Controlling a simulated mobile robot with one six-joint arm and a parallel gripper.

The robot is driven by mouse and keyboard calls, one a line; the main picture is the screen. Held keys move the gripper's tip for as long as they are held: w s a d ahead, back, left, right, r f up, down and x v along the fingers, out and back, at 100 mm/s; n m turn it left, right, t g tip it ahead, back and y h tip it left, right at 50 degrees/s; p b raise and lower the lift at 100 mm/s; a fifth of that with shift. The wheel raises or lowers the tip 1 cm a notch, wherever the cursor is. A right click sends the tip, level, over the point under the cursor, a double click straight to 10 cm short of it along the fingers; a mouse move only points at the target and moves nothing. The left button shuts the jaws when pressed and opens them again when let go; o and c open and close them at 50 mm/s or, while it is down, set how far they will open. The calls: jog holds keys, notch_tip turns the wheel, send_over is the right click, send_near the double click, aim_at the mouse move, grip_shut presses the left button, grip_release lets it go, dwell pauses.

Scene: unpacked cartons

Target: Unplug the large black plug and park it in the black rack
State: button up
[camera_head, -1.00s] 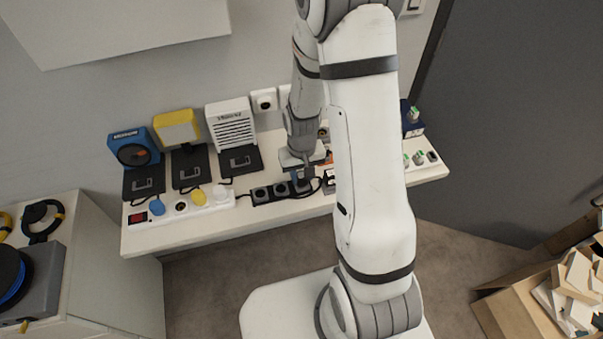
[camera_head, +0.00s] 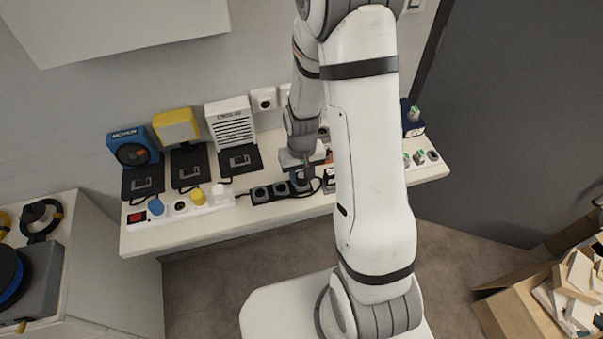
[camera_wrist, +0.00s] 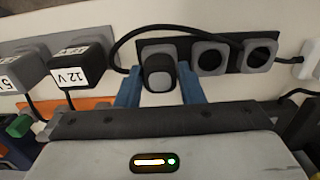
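The large black plug (camera_wrist: 158,74) stands upright at the left end of the black rack (camera_wrist: 233,43) in the wrist view, with its black cable looping behind. Two grey-rimmed places beside it are empty. My gripper (camera_wrist: 160,84) has its blue fingers on either side of the plug. Narrow gaps seem to show between fingers and plug, so it looks open around it. In the head view my gripper (camera_head: 302,180) is low over the right end of the black rack (camera_head: 270,195); the plug is largely hidden there.
Left of the rack, a white power strip (camera_head: 170,217) holds a blue plug (camera_head: 156,206) and a yellow plug (camera_head: 198,196). Labelled adapters, one marked 12 V (camera_wrist: 82,65), stand close to my left finger in the wrist view. The shelf's front edge (camera_head: 240,231) is clear.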

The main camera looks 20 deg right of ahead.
aim_at(302, 175)
jog(key=o, duration=0.4)
jog(key=shift+r, duration=0.1)
jog(key=shift+r+b, duration=0.3)
jog(key=shift+r, duration=3.5)
jog(key=s+r+t, duration=0.3)
jog(key=s+r, duration=1.1)
jog(key=r, duration=0.3)
jog(key=shift+r, duration=0.4)
